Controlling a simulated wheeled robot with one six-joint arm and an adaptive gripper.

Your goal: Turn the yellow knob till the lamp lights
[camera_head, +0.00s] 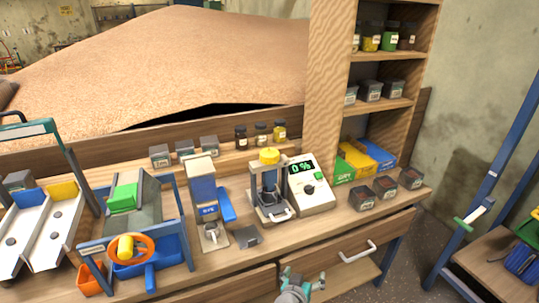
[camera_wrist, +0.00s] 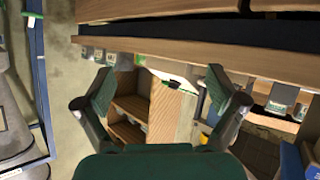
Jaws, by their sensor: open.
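A round yellow knob (camera_head: 269,156) sits on top of a small framed press-like device (camera_head: 268,190) in the middle of the bench. Another yellow cylinder (camera_head: 125,247) stands in an orange ring at the left; I cannot tell whether it turns. Beside the press, a pale meter box (camera_head: 305,185) shows "0 %" in green and has a green knob (camera_head: 309,189). I cannot make out a lit lamp. My gripper (camera_head: 302,284) is low at the bench's front, apart from the yellow knob. The wrist view shows my gripper (camera_wrist: 160,88) open and empty between its fingers.
A blue and white dispenser (camera_head: 203,190) and a grey block (camera_head: 248,237) stand left of the press. Several dark boxes (camera_head: 385,187) and a shelf (camera_head: 385,105) are at the right. A drawer handle (camera_head: 357,252) juts from the bench front. A grain heap (camera_head: 180,65) lies behind.

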